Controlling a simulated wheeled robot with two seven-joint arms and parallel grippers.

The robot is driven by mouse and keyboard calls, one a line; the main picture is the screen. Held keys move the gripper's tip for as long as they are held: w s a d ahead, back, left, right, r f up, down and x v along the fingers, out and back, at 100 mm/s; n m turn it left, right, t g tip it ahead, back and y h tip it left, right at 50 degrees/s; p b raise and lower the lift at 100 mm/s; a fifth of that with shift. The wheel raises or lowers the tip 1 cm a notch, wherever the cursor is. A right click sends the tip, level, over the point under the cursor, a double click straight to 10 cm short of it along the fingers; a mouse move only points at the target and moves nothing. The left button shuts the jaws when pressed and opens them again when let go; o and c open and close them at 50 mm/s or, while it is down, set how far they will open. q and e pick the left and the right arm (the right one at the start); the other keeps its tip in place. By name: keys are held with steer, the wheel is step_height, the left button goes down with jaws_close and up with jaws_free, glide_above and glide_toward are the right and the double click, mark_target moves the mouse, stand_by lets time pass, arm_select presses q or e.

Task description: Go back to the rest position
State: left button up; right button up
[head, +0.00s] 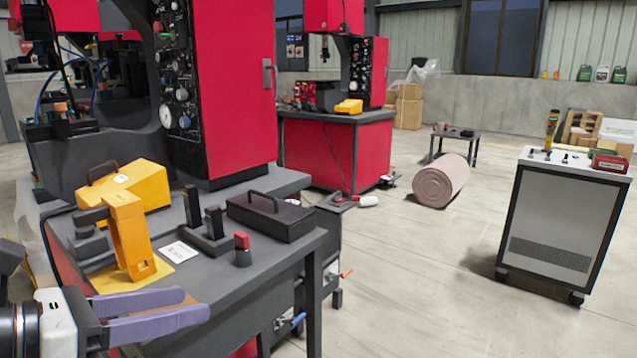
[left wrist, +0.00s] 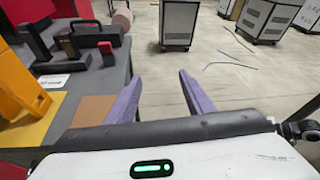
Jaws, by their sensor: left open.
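My left gripper (head: 158,313) comes in from the lower left of the head view, with purple fingers spread apart and nothing between them. It is in front of the grey machine table (head: 285,252), near its front edge. The left wrist view also shows the two purple fingers of this gripper (left wrist: 160,98) wide apart, with the floor visible between them. My right gripper does not show.
On the table are a yellow upright device (head: 130,235), a yellow case (head: 148,185), a dark box with a handle (head: 270,215) and a red-topped button (head: 242,245).

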arm_select(q)
steer(key=d+f+n+t+h, duration=0.1)
steer(key=d+n+t+h, duration=0.1)
steer(key=d+n+h, duration=0.45)
steer(key=a+f+n+t+y, duration=0.6)
steer(key=f+n+y, duration=0.35)
steer(key=n, duration=1.05)
steer(key=s+f+n+g+y, duration=0.25)
steer(key=f+n, duration=0.25)
steer(key=f, duration=0.4)
steer(key=s+f+n+g+y, duration=0.25)
steer(key=f+n, duration=0.35)
steer(key=f, duration=0.3)
steer(key=s+d+f+n+g, duration=0.3)
steer(key=s+f, duration=0.5)
steer(key=s, duration=0.1)
step_height(320, 180, up, 7)
steer(key=s+g+p, duration=0.1)
steer(key=p, duration=1.2)
steer(key=shift+s+g, duration=0.3)
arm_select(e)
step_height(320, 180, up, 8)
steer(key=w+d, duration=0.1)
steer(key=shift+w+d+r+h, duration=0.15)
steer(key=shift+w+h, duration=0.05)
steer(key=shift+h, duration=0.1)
